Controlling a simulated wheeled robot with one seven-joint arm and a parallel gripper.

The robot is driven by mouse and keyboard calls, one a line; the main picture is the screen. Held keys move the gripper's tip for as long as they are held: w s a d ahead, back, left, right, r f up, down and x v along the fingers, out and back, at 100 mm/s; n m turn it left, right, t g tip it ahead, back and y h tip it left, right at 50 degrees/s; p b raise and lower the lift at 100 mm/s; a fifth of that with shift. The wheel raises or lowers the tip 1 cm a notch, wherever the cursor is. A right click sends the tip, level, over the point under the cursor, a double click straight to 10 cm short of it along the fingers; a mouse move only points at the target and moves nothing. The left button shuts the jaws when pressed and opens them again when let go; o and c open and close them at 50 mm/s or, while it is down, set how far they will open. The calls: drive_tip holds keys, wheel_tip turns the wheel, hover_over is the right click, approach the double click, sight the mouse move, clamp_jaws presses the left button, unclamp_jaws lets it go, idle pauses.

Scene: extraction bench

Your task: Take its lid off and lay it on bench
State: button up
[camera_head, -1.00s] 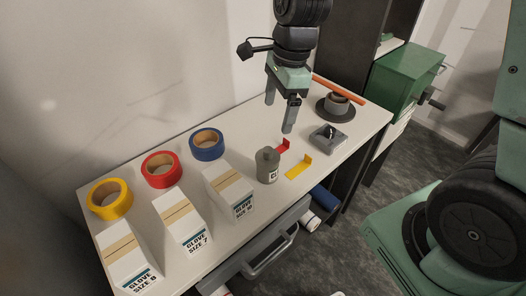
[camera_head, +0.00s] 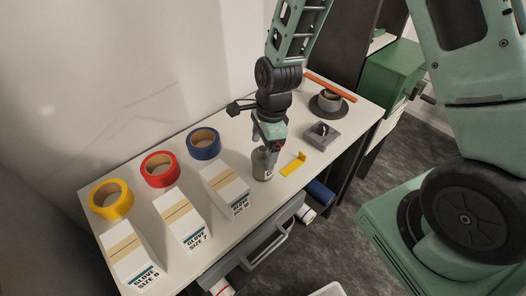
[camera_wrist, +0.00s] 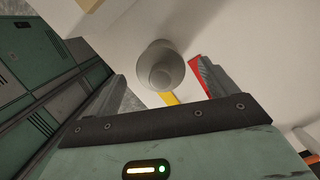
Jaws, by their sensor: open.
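A grey jar (camera_head: 262,165) with a small label stands upright on the white bench (camera_head: 165,245), near its front edge. In the wrist view the jar's round lid (camera_wrist: 161,74) shows from above, between my fingers. My gripper (camera_head: 269,149) is open and points down at the top of the jar, hiding part of it in the head view. In the wrist view my gripper (camera_wrist: 163,85) has one finger to each side of the lid. I cannot tell whether the fingers touch it.
A yellow bracket (camera_head: 293,165) lies right of the jar; a red bracket (camera_wrist: 205,75) is close by. A grey device (camera_head: 321,135) stands farther right. A glove box (camera_head: 226,186) and blue tape (camera_head: 204,143) are to the left. Some bench between yellow bracket and device is bare.

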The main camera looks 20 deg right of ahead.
drive_tip(key=shift+f, duration=0.45)
drive_tip(key=c, duration=1.1)
drive_tip(key=shift+o, duration=0.2)
drive_tip(key=shift+r, duration=0.15)
